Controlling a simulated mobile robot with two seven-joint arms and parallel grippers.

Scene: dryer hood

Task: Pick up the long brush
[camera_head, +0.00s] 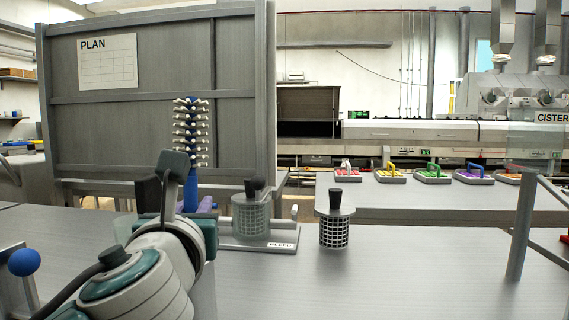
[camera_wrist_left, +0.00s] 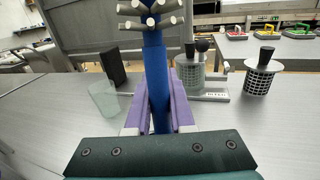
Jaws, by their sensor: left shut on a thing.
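The long brush stands upright in the head view, with pale bristle pegs around its blue upper part (camera_head: 190,140). In the left wrist view its blue handle (camera_wrist_left: 157,70) runs down between the purple fingers. My left gripper (camera_wrist_left: 160,118) is shut on the blue handle. In the head view my left gripper (camera_head: 204,204) is mostly hidden behind my arm. The lower end of the brush is hidden. My right gripper is not in view.
A mesh basket with a black knob (camera_head: 334,228) stands on the grey table, right of a similar basket (camera_head: 250,215) on a labelled stand. A clear cup (camera_wrist_left: 107,101) and dark block (camera_wrist_left: 112,68) are left of the brush.

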